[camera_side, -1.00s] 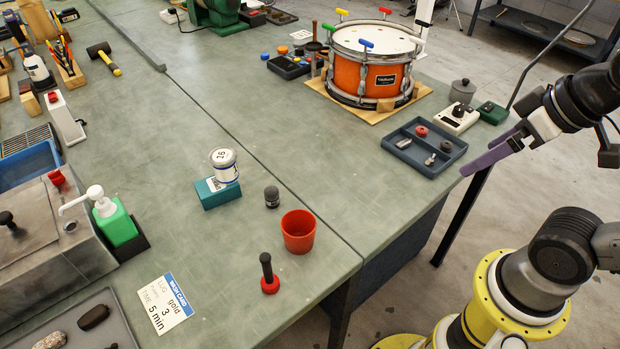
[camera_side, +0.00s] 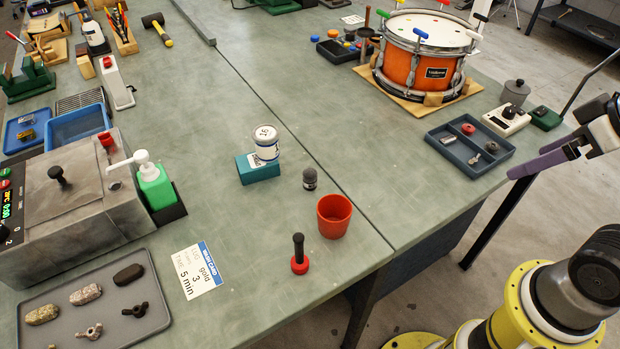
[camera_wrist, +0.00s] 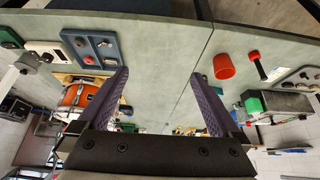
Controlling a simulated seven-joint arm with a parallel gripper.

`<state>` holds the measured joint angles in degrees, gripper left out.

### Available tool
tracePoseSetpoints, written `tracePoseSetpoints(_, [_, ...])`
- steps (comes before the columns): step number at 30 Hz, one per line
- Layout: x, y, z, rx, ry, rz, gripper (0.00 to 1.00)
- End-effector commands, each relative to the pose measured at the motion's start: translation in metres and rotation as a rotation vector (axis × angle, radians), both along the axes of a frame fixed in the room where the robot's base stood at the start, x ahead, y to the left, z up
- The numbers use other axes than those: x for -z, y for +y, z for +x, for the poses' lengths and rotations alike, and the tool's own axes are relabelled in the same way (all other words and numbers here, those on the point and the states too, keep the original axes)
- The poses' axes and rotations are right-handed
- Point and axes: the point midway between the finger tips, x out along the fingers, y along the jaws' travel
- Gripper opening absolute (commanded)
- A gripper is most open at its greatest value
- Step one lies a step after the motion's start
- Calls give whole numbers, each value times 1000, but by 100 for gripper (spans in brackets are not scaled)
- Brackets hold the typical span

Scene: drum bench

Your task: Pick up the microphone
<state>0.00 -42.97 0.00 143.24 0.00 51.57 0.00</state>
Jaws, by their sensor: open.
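A short dark grey cylinder with a rounded, lighter top, which looks like the microphone (camera_side: 310,179), stands upright on the green-grey bench in the side view. It is behind and left of the red cup (camera_side: 334,216) and right of the teal block (camera_side: 258,168). My gripper (camera_side: 535,165) is at the right, by the bench edge near the dark blue tray, well away from the microphone. In the wrist view, my purple fingers (camera_wrist: 161,75) are wide apart with nothing between them. I cannot make out the microphone there; the right finger may hide it.
A black-handled tool with a red base (camera_side: 299,257) stands in front of the cup. The dark blue tray (camera_side: 441,136) and orange drum (camera_side: 418,70) are right and behind. Bare bench lies between microphone and tray.

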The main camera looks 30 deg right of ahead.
Motion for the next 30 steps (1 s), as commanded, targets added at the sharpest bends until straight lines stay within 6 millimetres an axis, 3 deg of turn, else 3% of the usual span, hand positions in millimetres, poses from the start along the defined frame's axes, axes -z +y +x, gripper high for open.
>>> tracePoseSetpoints(12, [0,0,0,0,0,0,100])
tracePoseSetpoints(13, [0,0,0,0,0,0,98])
tracePoseSetpoints(17, [0,0,0,0,0,0,75])
tracePoseSetpoints(26, [0,0,0,6,0,3,74])
tracePoseSetpoints(30, [1,0,-2,93,11,50,74])
